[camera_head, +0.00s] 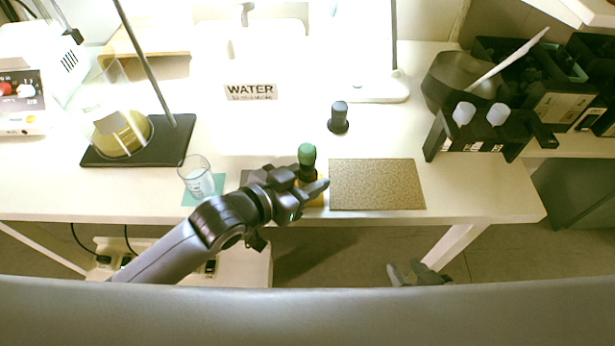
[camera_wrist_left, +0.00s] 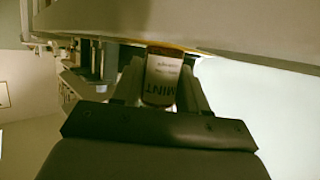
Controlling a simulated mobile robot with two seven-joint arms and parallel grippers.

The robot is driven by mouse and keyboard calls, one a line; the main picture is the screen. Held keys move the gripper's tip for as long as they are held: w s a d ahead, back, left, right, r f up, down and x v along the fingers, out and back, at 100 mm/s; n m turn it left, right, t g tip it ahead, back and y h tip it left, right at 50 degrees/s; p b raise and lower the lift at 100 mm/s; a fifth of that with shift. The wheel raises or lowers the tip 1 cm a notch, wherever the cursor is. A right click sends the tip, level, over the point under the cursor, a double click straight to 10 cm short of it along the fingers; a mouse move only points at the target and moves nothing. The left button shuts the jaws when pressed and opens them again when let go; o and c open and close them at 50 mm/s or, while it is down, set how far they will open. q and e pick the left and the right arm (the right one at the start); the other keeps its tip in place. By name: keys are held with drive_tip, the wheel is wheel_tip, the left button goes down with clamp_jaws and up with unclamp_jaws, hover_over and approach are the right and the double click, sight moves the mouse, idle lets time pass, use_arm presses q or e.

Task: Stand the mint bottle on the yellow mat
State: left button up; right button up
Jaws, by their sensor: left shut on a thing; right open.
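The mint bottle (camera_head: 307,155) has a green cap and a dark body; its MINT label (camera_wrist_left: 161,80) shows between the fingers in the left wrist view. My left gripper (camera_head: 310,186) is shut on the bottle, which looks about upright. The yellow mat (camera_head: 317,203) lies at the table's front edge, mostly hidden under my left gripper. The bottle is over or on the mat; I cannot tell whether its base touches. My right gripper (camera_head: 420,273) is open and empty, low in front of the table.
A brown speckled mat (camera_head: 377,185) lies just right of the yellow mat. A dark-capped bottle (camera_head: 339,117) stands behind. A glass beaker (camera_head: 198,178) on a teal mat (camera_head: 190,199) is left. A black rack (camera_head: 480,135) stands at the right.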

use_arm(q)
drive_tip(key=o, duration=1.1)
drive_tip(key=shift+c, duration=0.2)
drive_tip(key=shift+r, duration=0.1)
drive_tip(key=shift+s+a, duration=0.15)
drive_tip(key=shift+a, duration=0.05)
drive_tip(key=p+v, duration=0.1)
drive_tip(key=v, duration=1)
drive_tip(key=shift+s+a, duration=0.2)
drive_tip(key=shift+s, duration=0.05)
